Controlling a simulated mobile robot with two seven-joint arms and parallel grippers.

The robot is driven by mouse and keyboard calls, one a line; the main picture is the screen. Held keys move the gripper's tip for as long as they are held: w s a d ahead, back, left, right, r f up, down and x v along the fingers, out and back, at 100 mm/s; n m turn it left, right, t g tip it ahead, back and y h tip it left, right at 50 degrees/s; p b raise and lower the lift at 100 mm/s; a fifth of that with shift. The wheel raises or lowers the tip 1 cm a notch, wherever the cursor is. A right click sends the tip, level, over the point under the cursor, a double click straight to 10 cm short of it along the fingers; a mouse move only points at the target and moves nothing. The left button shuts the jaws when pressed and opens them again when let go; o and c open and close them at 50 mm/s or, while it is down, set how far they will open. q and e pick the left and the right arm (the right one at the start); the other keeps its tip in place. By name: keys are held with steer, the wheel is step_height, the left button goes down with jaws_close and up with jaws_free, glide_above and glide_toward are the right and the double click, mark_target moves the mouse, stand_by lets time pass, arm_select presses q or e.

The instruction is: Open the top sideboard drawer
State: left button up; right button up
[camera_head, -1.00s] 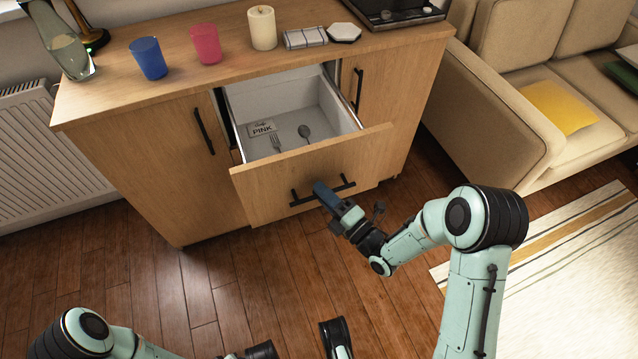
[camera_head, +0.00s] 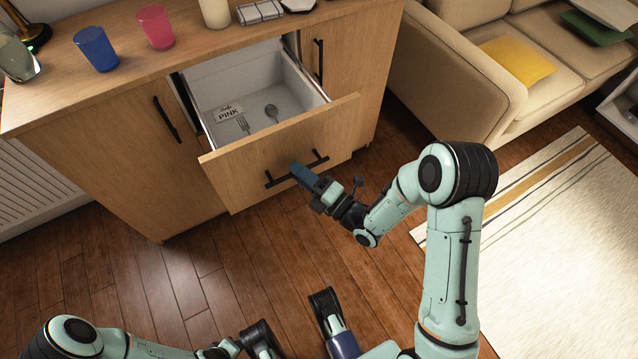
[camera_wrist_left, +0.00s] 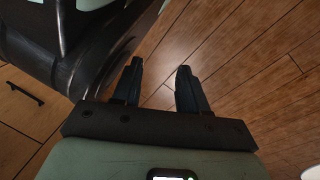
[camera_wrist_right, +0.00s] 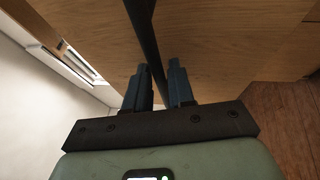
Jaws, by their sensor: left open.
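The top sideboard drawer (camera_head: 235,174) stands well open, pulled out from the wooden sideboard (camera_head: 120,140). A fork (camera_head: 243,125), a spoon (camera_head: 272,112) and a card reading PINK (camera_head: 229,113) lie inside it. Its black bar handle (camera_head: 320,158) runs across the drawer front. My right gripper (camera_head: 302,174) is at the handle. In the right wrist view the bar passes between its two fingers (camera_wrist_right: 159,85), which are closed around it. My left gripper (camera_wrist_left: 160,85) is open and empty above the wooden floor, away from the drawer.
A blue cup (camera_head: 97,49), a pink cup (camera_head: 156,27) and a candle (camera_head: 215,12) stand on the sideboard top. A beige sofa (camera_head: 450,80) is to the right, with a rug (camera_head: 540,240) before it. Bare floor lies before the sideboard.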

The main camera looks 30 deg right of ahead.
arm_select(q)
steer(key=shift+w+d+r, duration=0.1)
steer(key=shift+w+r, duration=0.35)
steer(key=shift+w, duration=0.1)
arm_select(e)
steer(key=v, duration=1.2)
steer(key=shift+s, duration=0.3)
steer(key=shift+d+f, duration=0.1)
steer(key=shift+d, duration=0.05)
